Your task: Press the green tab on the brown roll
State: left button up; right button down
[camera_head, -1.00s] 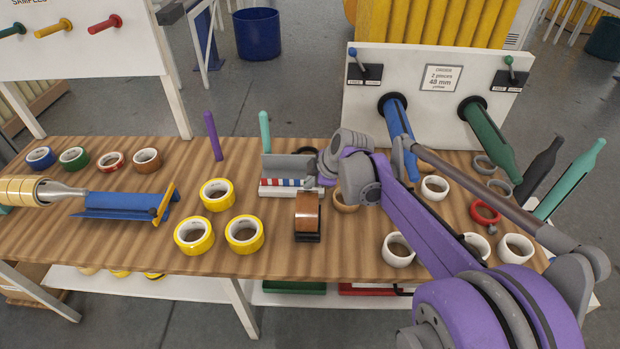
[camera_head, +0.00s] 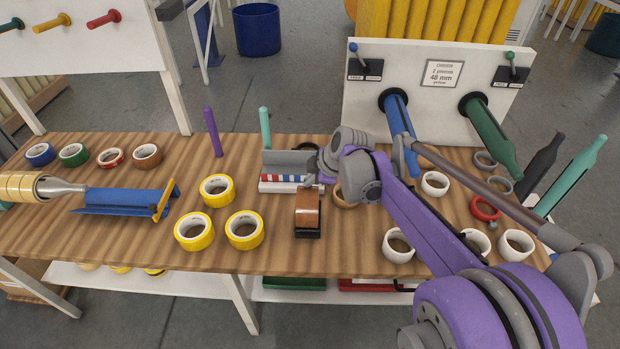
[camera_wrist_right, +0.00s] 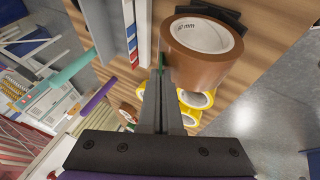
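The brown roll (camera_head: 307,201) sits in a dark holder near the middle of the table. It shows large in the right wrist view (camera_wrist_right: 205,65), with its white core facing the camera. A small green tab (camera_wrist_right: 163,58) shows at the roll's left edge there. My right gripper (camera_head: 318,180) is just above and beside the roll, in front of the grey rail. In the right wrist view its fingers (camera_wrist_right: 160,74) are together with nothing visible between them. Their tips are at the green tab; whether they touch it I cannot tell. My left gripper is not in view.
Yellow rolls (camera_head: 244,231) lie left of the holder. White rolls (camera_head: 398,245) lie right, under my right arm. A grey rail with a striped strip (camera_head: 283,180) stands behind the roll. Purple (camera_head: 213,132) and teal (camera_head: 265,128) pegs stand at the back.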

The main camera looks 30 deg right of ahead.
jog(key=c, duration=1.6)
grip_release()
jog(key=c, duration=1)
grip_release()
jog(key=shift+s, duration=0.1)
jog(key=v, duration=1)
jog(key=shift+s+r+p, duration=0.1)
jog(key=shift+r+p, duration=0.3)
